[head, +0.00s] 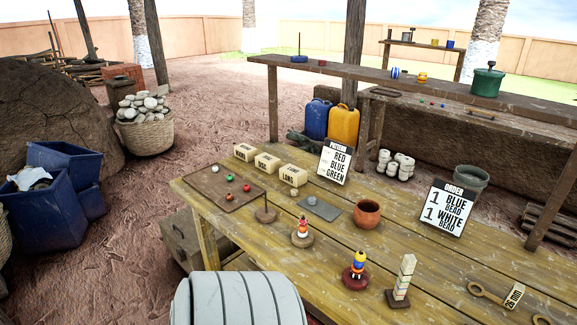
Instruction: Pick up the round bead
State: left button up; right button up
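Neither of my grippers is in view.
Behind the tray stand labelled blocks (268,162). A wooden peg stand (265,214), grey plate (320,208), clay pot (367,214), pattern sign (336,163), order sign (447,208) and bead-stacked stands (302,234) occupy the table (440,268).

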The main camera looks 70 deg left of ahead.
aim_at(362, 257)
jog(key=u, duration=2.05)
